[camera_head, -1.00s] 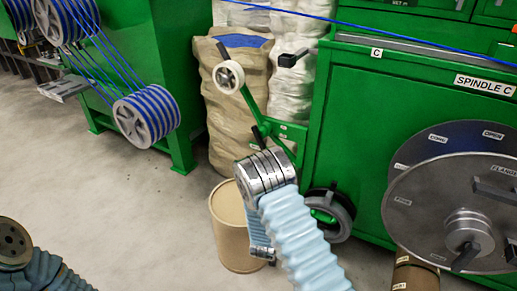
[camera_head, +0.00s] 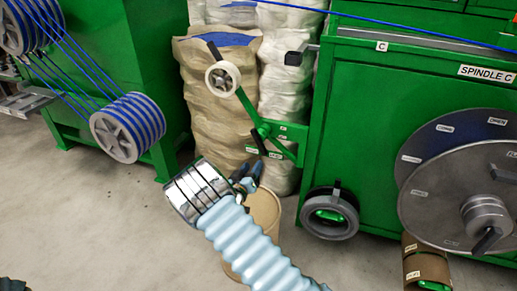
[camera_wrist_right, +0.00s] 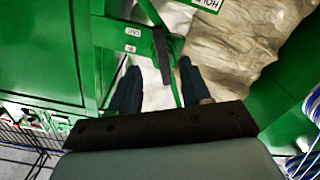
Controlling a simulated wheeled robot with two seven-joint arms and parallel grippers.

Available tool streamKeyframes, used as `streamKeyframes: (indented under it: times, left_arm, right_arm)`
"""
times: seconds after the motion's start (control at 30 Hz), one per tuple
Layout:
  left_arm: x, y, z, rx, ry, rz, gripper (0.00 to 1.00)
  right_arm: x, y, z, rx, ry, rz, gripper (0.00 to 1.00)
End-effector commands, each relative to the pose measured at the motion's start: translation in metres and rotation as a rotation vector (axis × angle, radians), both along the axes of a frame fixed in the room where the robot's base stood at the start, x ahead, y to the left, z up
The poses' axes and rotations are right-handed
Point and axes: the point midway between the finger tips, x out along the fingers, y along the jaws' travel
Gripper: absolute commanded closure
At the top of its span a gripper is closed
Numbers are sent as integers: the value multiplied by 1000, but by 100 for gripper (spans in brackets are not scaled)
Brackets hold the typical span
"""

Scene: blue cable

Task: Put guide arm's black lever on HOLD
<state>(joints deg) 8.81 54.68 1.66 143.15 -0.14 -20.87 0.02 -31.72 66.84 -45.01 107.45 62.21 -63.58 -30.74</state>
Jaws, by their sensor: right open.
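The guide arm (camera_head: 245,103) is a green bar with a white roller at its upper end, pivoted on a green bracket. Its black lever (camera_head: 259,143) hangs down from the pivot, between two small white labels too small to read.
A tan drum (camera_head: 264,212) stands behind my right wrist. Wrapped sacks (camera_head: 222,100) are stacked behind the guide arm. The green spindle C machine (camera_head: 370,130) with grey discs is on the right. A blue-wound spool (camera_head: 128,127) is at left. Blue cable crosses overhead.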

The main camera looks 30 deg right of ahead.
Motion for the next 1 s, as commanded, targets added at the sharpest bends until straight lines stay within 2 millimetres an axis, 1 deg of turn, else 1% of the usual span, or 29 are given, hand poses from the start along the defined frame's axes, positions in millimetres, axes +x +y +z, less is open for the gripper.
streamKeyframes:
  times: [0.1, 0.3, 0.4, 0.5, 0.7, 0.93, 1.0]
  left_arm:
    - [0, 0, 3, 0, 0, -1, 100]
    - [0, 0, 7, -1, -1, -1, 100]
    - [0, 0, 9, -1, 0, -1, 100]
    - [0, 0, 9, -1, 0, -1, 100]
    - [0, 0, 10, -1, 0, -1, 100]
    - [0, 0, 10, -1, 0, -1, 100]
    - [0, 0, 10, -1, 0, -1, 100]
  right_arm:
    - [17, -21, 1, -2, -1, -2, 53]
    - [47, -56, 1, 0, -1, -2, 53]
    - [59, -70, 0, -1, 0, -1, 53]
    - [68, -80, 0, 1, -1, 0, 53]
    - [75, -88, 0, 0, 1, 1, 53]
    - [75, -88, 0, 0, 0, 1, 53]
    - [75, -88, 0, 0, 0, 1, 64]
